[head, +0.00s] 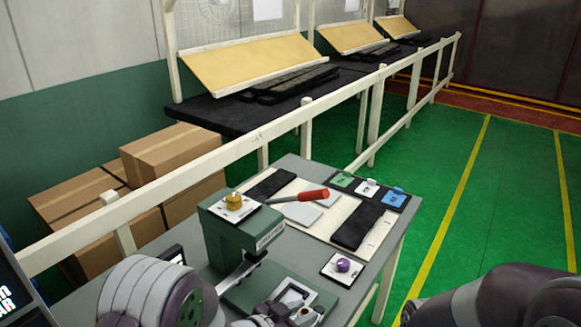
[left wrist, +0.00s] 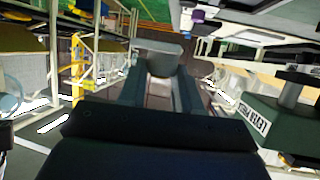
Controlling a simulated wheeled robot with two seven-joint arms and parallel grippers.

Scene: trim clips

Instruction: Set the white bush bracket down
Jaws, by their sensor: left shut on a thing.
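My left gripper (head: 290,308) is low in the head view, in front of the green lever press (head: 228,238). In the left wrist view its two fingers (left wrist: 160,92) are shut on a pale grey-white piece, the white bush bracket (left wrist: 158,56). The bracket juts out past the fingertips. In the head view the bracket is small and partly hidden by the fingers. I cannot tell whether it touches anything below. My right gripper is out of view.
A brass piece (head: 233,201) sits on top of the press. A plate with a purple knob (head: 342,265) lies at the table's (head: 366,292) front right. A red handle (head: 313,194), a black pad (head: 357,228) and green (head: 341,179), white (head: 366,187) and blue (head: 393,197) pieces lie behind.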

